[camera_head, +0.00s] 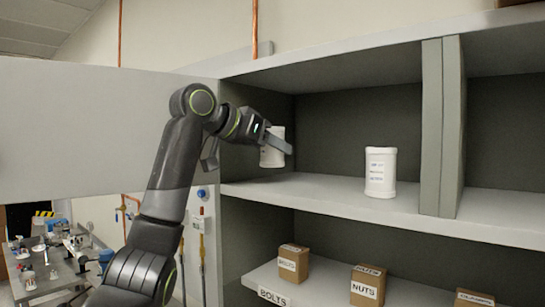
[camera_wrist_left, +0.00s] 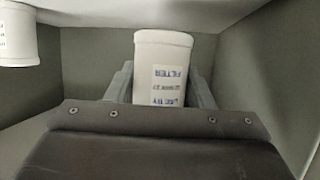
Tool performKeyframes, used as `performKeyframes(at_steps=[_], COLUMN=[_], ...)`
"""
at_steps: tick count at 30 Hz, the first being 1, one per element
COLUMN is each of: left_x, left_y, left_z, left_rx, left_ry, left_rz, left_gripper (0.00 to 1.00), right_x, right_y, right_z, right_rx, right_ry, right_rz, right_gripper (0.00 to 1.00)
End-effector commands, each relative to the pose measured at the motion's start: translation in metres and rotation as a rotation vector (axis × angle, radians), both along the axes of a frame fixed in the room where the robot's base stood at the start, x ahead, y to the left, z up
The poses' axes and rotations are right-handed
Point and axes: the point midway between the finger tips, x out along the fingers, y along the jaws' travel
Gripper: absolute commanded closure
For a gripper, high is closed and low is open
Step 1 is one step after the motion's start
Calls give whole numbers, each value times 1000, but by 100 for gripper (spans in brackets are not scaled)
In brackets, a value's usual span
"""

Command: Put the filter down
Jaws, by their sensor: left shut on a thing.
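My left gripper (camera_head: 276,147) is shut on a white cylindrical filter (camera_head: 270,156), inside the upper left bay of the shelf (camera_head: 330,193). In the left wrist view the filter (camera_wrist_left: 162,75) stands between the two fingers, with its printed label upside down in that picture. In the head view the filter looks a little above the shelf board; I cannot tell whether its base touches it. A second white canister (camera_head: 380,172) with a label stands upright on the same board to the right. It also shows at the left edge of the left wrist view (camera_wrist_left: 17,35). My right gripper is not in view.
A grey divider (camera_head: 441,125) closes the bay on the right. The board between the two canisters is clear. Cardboard boxes marked NUTS (camera_head: 367,286) and others stand on the lower shelf. An open grey door panel (camera_head: 80,125) is at left, behind my arm.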

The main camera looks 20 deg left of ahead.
Motion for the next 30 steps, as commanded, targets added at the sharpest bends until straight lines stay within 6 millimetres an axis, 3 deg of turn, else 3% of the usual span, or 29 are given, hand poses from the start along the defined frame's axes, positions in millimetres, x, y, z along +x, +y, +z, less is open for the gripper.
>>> performKeyframes(at_steps=[13,27,28,30], left_x=[2,3,3,3], left_y=[-1,-2,-2,-2], left_z=[-32,-41,-41,-40], left_rx=[0,-1,-1,-1], left_ry=[0,-1,-1,1], left_rz=[-1,-1,-1,-1], left_gripper=[78,78,51,42], right_x=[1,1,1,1], right_y=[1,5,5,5], right_z=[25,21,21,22], right_rx=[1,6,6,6], right_ry=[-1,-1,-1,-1], right_rz=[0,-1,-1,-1], right_gripper=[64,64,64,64])
